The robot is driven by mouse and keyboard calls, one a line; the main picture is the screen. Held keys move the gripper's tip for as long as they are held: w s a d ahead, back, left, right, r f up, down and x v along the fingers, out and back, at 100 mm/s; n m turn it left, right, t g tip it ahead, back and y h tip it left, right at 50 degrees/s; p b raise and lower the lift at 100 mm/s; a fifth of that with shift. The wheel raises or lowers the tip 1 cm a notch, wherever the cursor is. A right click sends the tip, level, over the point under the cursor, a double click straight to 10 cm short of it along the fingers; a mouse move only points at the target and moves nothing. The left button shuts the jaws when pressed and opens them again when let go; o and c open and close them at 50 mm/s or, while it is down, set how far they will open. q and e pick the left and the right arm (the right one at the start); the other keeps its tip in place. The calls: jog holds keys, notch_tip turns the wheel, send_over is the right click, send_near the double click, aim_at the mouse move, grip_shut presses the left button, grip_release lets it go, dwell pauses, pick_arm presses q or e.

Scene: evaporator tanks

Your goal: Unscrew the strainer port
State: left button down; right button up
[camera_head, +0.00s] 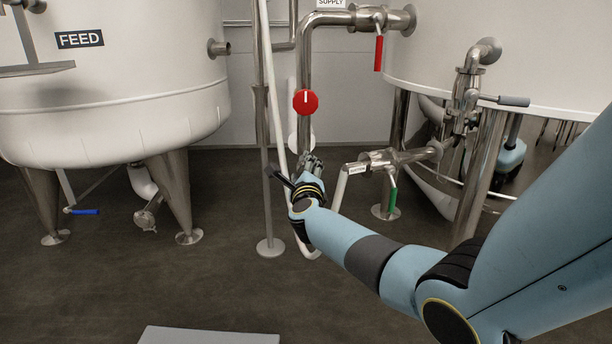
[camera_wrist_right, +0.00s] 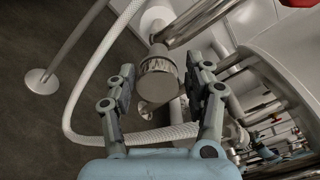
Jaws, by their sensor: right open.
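The strainer port appears in the right wrist view as a round metal cap (camera_wrist_right: 157,78) with a ridged rim, at the end of a slanted pipe. My right gripper (camera_wrist_right: 166,76) is open, with one finger left of the cap and the other right of it. I see gaps on both sides; how deep the cap sits between the fingers is unclear. In the head view my right gripper (camera_head: 312,166) is at the foot of the vertical pipe below the red knob, and it hides the cap there. My left gripper is not in view.
A red round knob (camera_head: 306,102) sits above the gripper. A white hose (camera_wrist_right: 87,75) curves around the port. A pipe with a green-handled valve (camera_head: 393,200) is to the right. The feed tank (camera_head: 110,110) stands left. The dark floor between is mostly clear.

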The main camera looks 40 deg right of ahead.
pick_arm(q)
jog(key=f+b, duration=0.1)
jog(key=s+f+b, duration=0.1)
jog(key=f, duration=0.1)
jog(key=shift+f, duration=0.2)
pick_arm(e)
jog(key=m, duration=0.7)
jog(key=shift+s+d+r, duration=0.1)
jog(key=shift+s+d, duration=0.05)
jog(key=shift+d, duration=0.05)
grip_shut()
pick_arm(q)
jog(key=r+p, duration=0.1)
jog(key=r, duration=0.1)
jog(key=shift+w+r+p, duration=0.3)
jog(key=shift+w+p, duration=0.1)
pick_arm(e)
jog(key=n, duration=0.4)
jog(key=shift+a+f+n, duration=0.15)
jog(key=shift+f+n, duration=0.05)
jog(key=shift+n, duration=0.2)
